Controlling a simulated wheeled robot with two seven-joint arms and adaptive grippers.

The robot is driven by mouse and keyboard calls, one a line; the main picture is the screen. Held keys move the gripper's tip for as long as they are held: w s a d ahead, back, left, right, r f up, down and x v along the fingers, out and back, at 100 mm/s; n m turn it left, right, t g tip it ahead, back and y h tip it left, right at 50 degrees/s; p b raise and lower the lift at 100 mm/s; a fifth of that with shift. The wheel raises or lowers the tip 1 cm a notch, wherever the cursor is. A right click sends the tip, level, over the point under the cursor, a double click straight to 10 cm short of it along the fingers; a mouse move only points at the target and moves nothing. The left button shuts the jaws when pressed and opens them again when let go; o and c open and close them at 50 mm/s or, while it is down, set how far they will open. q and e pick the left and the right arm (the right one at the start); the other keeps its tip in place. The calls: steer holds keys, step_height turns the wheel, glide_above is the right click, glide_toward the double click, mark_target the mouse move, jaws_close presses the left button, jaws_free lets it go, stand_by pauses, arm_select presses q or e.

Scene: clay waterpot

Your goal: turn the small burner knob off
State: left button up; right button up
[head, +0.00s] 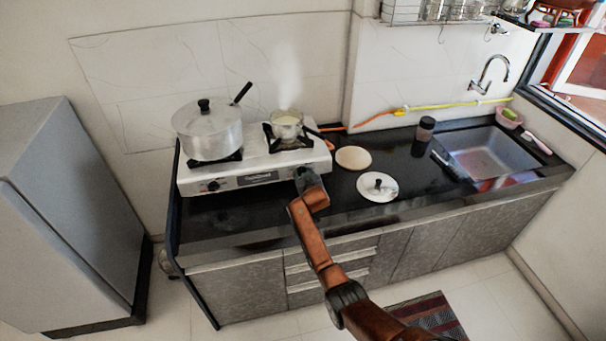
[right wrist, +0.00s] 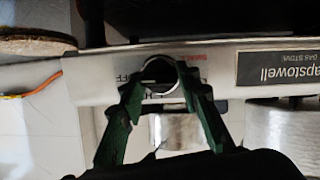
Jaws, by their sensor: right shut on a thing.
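The white two-burner stove (head: 240,181) stands on the black counter at the left in the head view. A large lidded pot (head: 207,133) is on its left burner and a small steaming pan (head: 286,124) is on its right burner. My right gripper (head: 303,174) is at the right end of the stove's front panel. In the right wrist view, my right gripper (right wrist: 161,92) has its green fingers on either side of the small burner knob (right wrist: 160,72) and is shut on it. Parts of the panel's markings show beside the knob. My left gripper is not in view.
A round wooden board (head: 353,157), a pot lid (head: 377,187) and a dark jar (head: 424,135) are on the counter right of the stove. The sink (head: 490,155) is further right. A grey fridge (head: 62,215) stands at the left.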

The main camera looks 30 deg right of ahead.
steer(key=shift+s+f, duration=0.1)
steer(key=shift+f, duration=0.2)
steer(key=o, duration=0.9)
steer(key=shift+c, duration=0.2)
steer(key=o, duration=0.3)
steer(key=shift+r, duration=0.2)
steer(key=v, duration=1.2)
steer(key=shift+f, duration=0.15)
